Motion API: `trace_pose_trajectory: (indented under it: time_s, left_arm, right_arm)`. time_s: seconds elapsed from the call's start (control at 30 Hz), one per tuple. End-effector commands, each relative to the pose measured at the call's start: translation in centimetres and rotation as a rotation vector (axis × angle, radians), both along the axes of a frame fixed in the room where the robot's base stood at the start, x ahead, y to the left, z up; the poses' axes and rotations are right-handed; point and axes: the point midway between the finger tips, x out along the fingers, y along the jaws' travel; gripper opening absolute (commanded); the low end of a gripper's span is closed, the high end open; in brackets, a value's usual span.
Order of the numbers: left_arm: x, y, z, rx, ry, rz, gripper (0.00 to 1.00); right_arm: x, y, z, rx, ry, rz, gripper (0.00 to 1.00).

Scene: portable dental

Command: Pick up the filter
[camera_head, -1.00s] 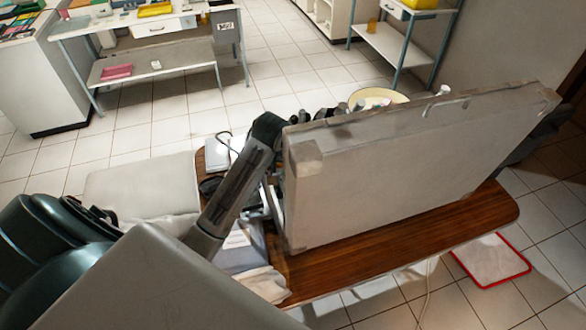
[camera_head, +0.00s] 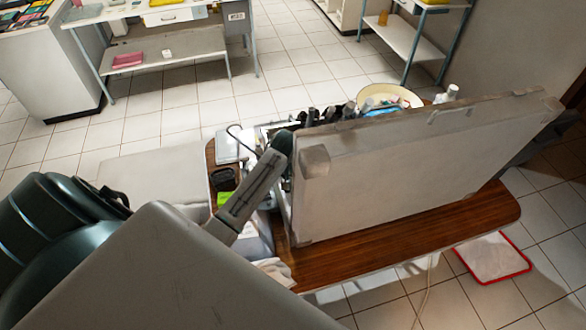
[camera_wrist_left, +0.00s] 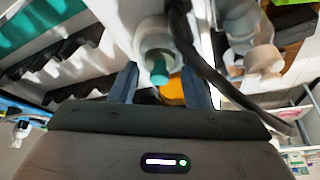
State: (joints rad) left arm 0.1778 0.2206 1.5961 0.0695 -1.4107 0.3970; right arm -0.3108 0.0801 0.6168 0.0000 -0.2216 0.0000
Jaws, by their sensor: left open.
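In the left wrist view, my left gripper (camera_wrist_left: 164,90) is open, its two blue-grey fingers pointing into the dental unit. Just beyond and between the fingertips is a white round fitting with a teal centre (camera_wrist_left: 159,72). An orange rounded piece (camera_wrist_left: 174,90) sits beside it, partly hidden by the right finger. A clear, cup-like part (camera_wrist_left: 240,25) stands to the upper right. I cannot tell for sure which of these is the filter. In the head view, my left arm reaches behind the raised case lid (camera_head: 410,165), which hides the gripper. My right gripper is not in view.
A black hose (camera_wrist_left: 205,70) curves close past the right finger. Dark holders (camera_wrist_left: 65,75) line the left of the wrist view. In the head view, the case stands on a wooden tabletop (camera_head: 400,235); a pale bowl (camera_head: 390,95) is behind it.

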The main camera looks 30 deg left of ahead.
Motion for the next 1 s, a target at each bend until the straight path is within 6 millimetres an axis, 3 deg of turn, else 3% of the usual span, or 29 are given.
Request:
trace_pose_trajectory:
  time_s: [0.1, 0.33, 0.77, 1.0]
  left_arm:
    - [0.0, 0.0, 0.0, 0.000, 0.000, 0.000, 0.43]
    - [0.0, 0.0, 0.0, 0.000, 0.000, 0.000, 0.00]
    - [0.1, 0.0, 0.5, 0.000, -0.002, 0.000, 0.00]
    - [0.1, 0.0, 4.7, 0.002, -0.007, 0.000, 0.00]
  right_arm:
    - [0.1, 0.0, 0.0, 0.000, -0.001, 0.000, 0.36]
    - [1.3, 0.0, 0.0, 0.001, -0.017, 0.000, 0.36]
    - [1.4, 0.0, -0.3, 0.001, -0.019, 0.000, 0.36]
    - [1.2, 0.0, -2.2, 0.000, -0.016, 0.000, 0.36]
